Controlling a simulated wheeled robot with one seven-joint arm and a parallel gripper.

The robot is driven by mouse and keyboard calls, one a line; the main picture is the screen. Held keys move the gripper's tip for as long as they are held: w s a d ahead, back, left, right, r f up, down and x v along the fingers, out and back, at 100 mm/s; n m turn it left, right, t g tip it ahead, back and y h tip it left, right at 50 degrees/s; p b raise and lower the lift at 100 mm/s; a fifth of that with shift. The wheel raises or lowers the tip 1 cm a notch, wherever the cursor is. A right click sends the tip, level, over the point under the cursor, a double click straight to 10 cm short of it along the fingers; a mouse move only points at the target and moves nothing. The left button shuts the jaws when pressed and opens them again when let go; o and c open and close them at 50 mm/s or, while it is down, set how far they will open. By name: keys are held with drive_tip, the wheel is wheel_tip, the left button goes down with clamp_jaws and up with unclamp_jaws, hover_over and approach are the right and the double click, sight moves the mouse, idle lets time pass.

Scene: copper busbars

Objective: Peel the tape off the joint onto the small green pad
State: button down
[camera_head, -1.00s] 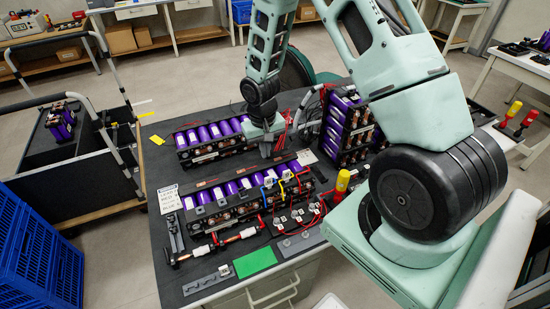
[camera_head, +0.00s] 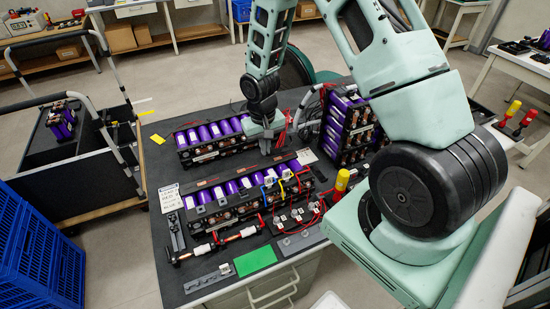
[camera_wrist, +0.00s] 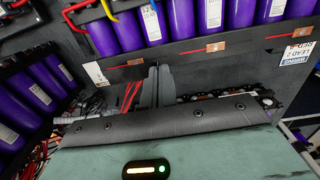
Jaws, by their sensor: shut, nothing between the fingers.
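The small green pad (camera_head: 255,261) lies bare and flat near the front edge of the dark bench. Beside it at the back lies a long bar with red ends, copper-coloured parts and white bands (camera_head: 201,251). I cannot tell for sure which band or joint carries the tape. My gripper (camera_head: 265,150) hangs between the rear and front purple-cell modules, far behind the pad and the bar.
The front module (camera_head: 245,188) and rear module (camera_head: 212,132) flank my gripper, and a tall module (camera_head: 347,125) stands at right. Cables with tags and a yellow-handled tool (camera_head: 342,180) lie front right.

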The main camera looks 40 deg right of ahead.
drive_tip(key=shift+r, duration=0.1)
drive_tip(key=shift+r+p, duration=1.6)
drive_tip(key=shift+r, duration=0.3)
